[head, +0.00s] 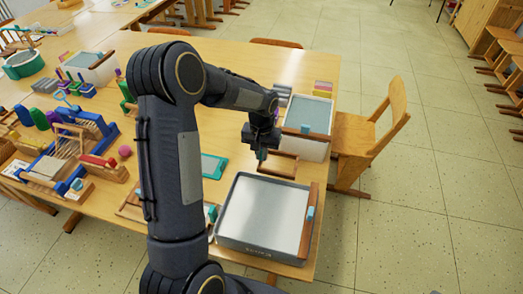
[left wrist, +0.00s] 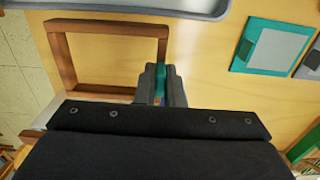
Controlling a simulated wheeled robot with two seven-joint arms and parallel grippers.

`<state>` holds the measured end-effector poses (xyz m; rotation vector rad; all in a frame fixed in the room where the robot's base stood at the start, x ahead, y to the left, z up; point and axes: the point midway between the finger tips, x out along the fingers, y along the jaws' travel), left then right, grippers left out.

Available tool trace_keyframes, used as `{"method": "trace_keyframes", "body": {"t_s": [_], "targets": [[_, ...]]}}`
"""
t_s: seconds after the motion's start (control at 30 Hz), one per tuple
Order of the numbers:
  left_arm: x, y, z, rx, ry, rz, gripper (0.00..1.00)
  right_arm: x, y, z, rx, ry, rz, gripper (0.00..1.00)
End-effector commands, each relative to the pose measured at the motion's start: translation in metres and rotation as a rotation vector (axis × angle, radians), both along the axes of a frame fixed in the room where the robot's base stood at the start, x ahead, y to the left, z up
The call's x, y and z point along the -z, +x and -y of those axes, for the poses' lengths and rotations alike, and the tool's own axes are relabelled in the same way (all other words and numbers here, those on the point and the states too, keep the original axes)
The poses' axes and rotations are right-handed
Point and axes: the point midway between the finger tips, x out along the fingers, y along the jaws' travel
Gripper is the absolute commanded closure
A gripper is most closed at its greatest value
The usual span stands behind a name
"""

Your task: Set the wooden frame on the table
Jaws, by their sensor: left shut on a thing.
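The wooden frame (head: 278,175) is a brown, open rectangle over the right part of the table (head: 320,82), between the grey tray and a white bin. My left gripper (head: 262,154) points down at the frame's left end. In the left wrist view the frame (left wrist: 62,58) extends to the left of my left gripper (left wrist: 161,82), which is shut on its near right corner. Light table wood shows through its opening. I cannot tell whether the frame touches the table. My right gripper is not in view.
A grey metal tray (head: 262,215) lies close in front of the frame. A white bin (head: 304,145) stands just behind it. A teal-edged board (head: 213,165) lies to the left. Toys crowd the table's left part. A wooden chair (head: 366,135) stands at the right edge.

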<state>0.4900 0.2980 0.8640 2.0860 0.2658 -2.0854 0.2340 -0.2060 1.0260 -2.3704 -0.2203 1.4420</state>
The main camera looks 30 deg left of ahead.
Motion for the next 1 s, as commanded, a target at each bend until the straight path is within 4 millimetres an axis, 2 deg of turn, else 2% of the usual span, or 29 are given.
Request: {"method": "trace_keyframes", "body": {"t_s": [0.53,0.6,1.0], "targets": [[0.049,0.000,0.000,0.002,0.000,-0.001,1.00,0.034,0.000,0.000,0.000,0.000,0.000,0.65],[0.043,0.000,0.000,0.001,0.000,0.000,1.00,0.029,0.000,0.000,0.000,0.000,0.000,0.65],[0.045,-0.001,0.000,0.000,0.000,-0.001,1.00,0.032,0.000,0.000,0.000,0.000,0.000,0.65]]}}
